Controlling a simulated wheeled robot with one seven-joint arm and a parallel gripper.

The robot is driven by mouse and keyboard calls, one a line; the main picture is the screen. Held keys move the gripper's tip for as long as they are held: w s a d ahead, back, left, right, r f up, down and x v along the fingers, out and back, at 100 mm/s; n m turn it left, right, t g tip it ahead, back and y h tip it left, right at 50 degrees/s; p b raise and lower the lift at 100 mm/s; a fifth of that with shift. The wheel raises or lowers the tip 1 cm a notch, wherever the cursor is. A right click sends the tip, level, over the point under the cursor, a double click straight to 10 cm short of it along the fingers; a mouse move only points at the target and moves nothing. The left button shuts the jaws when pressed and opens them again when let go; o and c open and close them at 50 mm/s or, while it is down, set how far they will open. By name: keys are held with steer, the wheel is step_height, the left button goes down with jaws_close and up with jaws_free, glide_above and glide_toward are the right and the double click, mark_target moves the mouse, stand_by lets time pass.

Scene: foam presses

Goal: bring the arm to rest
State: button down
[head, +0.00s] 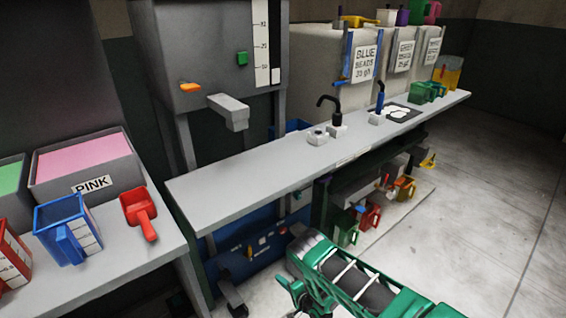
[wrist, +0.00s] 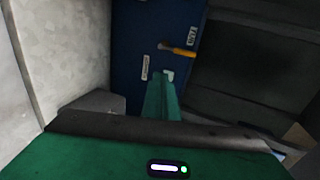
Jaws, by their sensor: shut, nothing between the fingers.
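My green arm (head: 365,285) shows at the bottom right of the head view, in front of the long grey counter and low over the floor. In the wrist view my gripper (wrist: 164,95) is shut and empty, its green fingers together. It points toward a dark blue panel (wrist: 140,45) with white labels and an orange handle (wrist: 178,49). No touch between the fingers and the panel can be made out.
At left, a table holds a pink foam bin (head: 85,160), a blue jug (head: 68,230) and a red scoop (head: 140,212). Open floor (head: 480,200) lies at right.

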steer(key=w+d+r+n+g+h, duration=0.1)
steer(key=w+d+r+h, duration=0.1)
steer(key=w+d+r, duration=0.6)
steer(key=w+d+r+n+h, duration=0.1)
steer(key=w+d+r+h, duration=0.1)
steer(key=w+r, duration=0.65)
steer(key=s+d+r+n+g+h, duration=0.1)
steer(key=s+d+r+h, duration=0.15)
steer(key=d+r, duration=0.9)
steer(key=s+d+r+g+h, duration=0.2)
steer(key=s+d+r, duration=0.2)
steer(key=d+r, duration=0.7)
steer(key=s+d+r+g+h, duration=0.15)
steer(key=s+d+r, duration=0.35)
steer(key=s+r, duration=0.5)
steer(key=s+d+r+g, duration=0.2)
steer(key=s+d+r, duration=0.3)
steer(key=s+r, duration=0.55)
steer(key=s+r+g, duration=0.2)
steer(key=s, duration=1.4)
steer(key=s+r+g+y, duration=0.1)
steer(key=s+r+g, duration=0.1)
steer(key=s, duration=1.4)
steer(key=shift+a+r+n, duration=0.2)
steer(key=shift+a+n, duration=0.1)
steer(key=shift+a, duration=0.1)
